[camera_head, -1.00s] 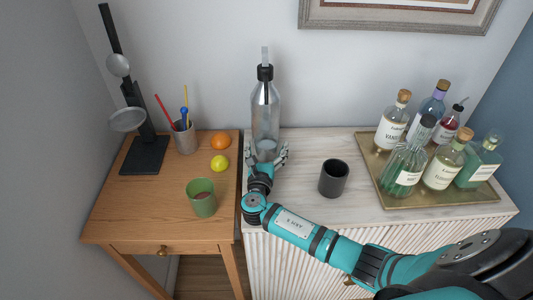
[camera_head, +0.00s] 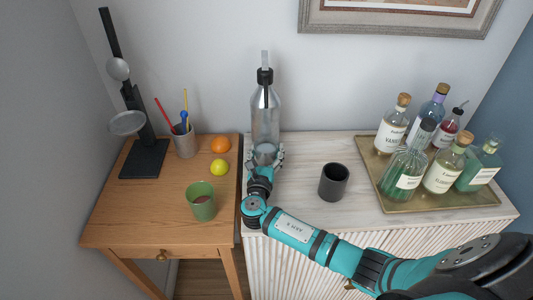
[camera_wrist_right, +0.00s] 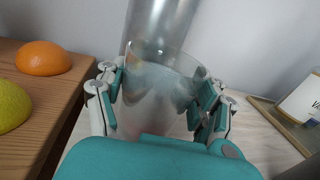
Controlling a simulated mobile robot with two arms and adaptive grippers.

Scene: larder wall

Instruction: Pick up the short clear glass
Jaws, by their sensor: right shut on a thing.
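The short clear glass (camera_wrist_right: 160,98) stands between the fingers of my right gripper in the right wrist view, with the tall clear bottle right behind it. In the head view the glass (camera_head: 265,150) shows faintly above the fingers, in front of the bottle (camera_head: 265,112). My right gripper (camera_head: 264,160) is shut on the glass, with fingers on both sides of it; it also shows in the right wrist view (camera_wrist_right: 160,105). The lower part of the glass is hidden by my gripper. My left gripper is not in view.
A dark cup (camera_head: 334,182) stands right of my gripper. A brass tray (camera_head: 400,207) with several bottles is farther right. On the wooden table (camera_head: 130,215) at left are a green cup (camera_head: 201,202), a lime (camera_head: 219,167), an orange (camera_head: 220,144) and a black stand (camera_head: 144,158).

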